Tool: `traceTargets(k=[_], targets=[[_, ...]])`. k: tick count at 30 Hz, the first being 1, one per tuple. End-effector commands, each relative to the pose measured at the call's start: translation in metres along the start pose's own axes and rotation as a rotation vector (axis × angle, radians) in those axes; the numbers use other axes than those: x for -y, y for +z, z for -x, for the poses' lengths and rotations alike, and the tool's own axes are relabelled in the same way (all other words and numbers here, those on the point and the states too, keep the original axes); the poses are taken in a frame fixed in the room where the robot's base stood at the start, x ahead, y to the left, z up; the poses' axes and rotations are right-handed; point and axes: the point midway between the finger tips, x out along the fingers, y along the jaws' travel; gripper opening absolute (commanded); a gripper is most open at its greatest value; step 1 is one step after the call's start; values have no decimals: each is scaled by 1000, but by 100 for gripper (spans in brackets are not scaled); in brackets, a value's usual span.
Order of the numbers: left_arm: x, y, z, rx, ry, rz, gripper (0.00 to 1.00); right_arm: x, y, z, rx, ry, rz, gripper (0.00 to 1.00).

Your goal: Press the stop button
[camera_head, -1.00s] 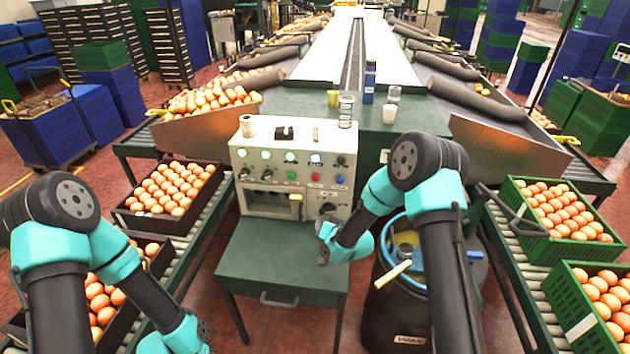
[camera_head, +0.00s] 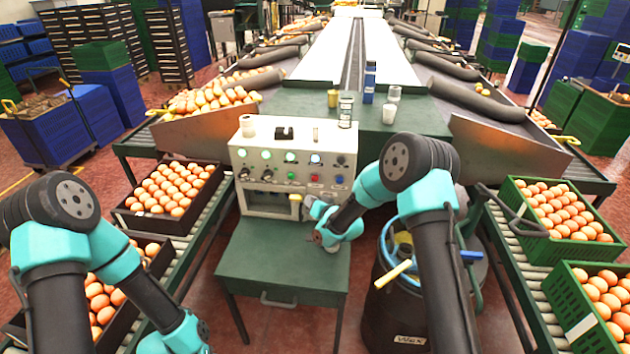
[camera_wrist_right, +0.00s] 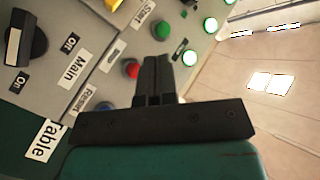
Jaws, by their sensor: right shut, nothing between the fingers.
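The red stop button (camera_head: 315,178) sits in the lower row of the control box's (camera_head: 270,205) sloped front, between a green and a blue button. My right gripper (camera_head: 310,203) is in front of the box's lower right part, below the red button, and hides part of the main switch. In the right wrist view its fingers (camera_wrist_right: 156,62) are together and empty, pointing toward the panel. My left gripper (camera_head: 204,332) is low at left, small and unclear.
The box stands on a green table (camera_head: 275,262) with clear space in front. Bottles and cups (camera_head: 368,85) stand behind it. A dark wax drum (camera_head: 395,310) is at right.

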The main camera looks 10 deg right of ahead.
Motion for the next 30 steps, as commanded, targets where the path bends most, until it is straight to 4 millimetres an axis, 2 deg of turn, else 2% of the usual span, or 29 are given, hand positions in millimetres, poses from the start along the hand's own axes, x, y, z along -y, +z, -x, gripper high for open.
traceTargets(k=[18,30], targets=[[0,0,0,0,0,0,43,-34,-34,-47,-1,1,1,0],[0,0,0,0,0,0,43,-39,-39,-53,-1,1,1,0]])
